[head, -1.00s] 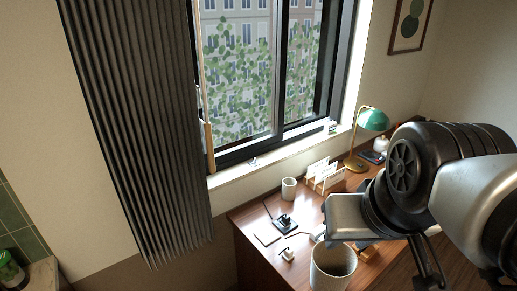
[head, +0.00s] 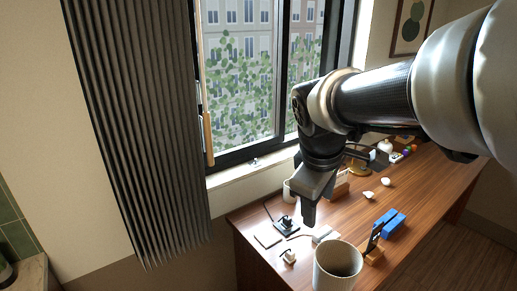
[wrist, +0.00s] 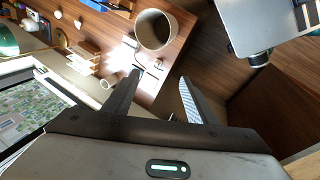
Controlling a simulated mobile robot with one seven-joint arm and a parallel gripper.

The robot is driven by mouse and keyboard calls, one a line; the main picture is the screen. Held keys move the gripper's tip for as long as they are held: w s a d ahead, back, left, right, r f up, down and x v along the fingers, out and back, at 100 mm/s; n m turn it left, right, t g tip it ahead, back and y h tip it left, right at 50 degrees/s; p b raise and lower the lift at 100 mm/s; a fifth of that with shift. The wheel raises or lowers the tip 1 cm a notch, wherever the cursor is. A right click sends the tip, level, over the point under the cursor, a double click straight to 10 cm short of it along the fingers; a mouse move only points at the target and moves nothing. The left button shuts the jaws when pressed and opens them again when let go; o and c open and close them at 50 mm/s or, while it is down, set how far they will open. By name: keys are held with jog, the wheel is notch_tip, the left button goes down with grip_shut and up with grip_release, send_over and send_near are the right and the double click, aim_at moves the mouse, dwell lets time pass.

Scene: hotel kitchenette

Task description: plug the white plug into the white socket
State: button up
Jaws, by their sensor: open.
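A small white plug (head: 289,256) lies on the desk near its front left edge; it looks tiny in the wrist view (wrist: 158,63). A white block on the desk (head: 325,233), just behind the large pale cup, may be the white socket; its openings are too small to make out. My gripper (head: 309,214) points down above the desk, behind and to the right of the plug. In the wrist view its two fingers (wrist: 160,74) are apart with nothing held between them. The plug shows beyond the fingertips, clear of them.
A large pale cup (head: 336,268) stands right of the plug. A phone on a stand (head: 375,245) and blue block (head: 390,222) are further right.

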jog(key=w+a+f+n+b, duration=0.2)
jog(key=w+f+n+b, duration=0.3)
jog(key=w+f, duration=0.45)
jog(key=n+g+h+b, duration=0.1)
jog(key=n+h+b, duration=0.15)
jog(key=n, duration=0.75)
send_over(289, 252)
jog(key=s+a, duration=0.3)
jog(key=a, duration=0.2)
notch_tip(289, 252, down, 16)
jog(key=shift+s+r+y, duration=0.15)
jog(key=shift+s+y, duration=0.05)
jog(key=shift+y, duration=0.15)
jog(key=x, duration=0.4)
jog(key=b+x, duration=0.1)
jog(key=x, duration=0.3)
jog(key=b+x, duration=0.1)
jog(key=x, duration=0.3)
jog(key=shift+s, duration=0.25)
jog(key=shift+f+g+b, duration=0.25)
jog(key=shift+g+b, duration=0.05)
jog(key=b+x, duration=0.1)
jog(key=x, duration=0.4)
jog(key=shift+w+a, duration=0.1)
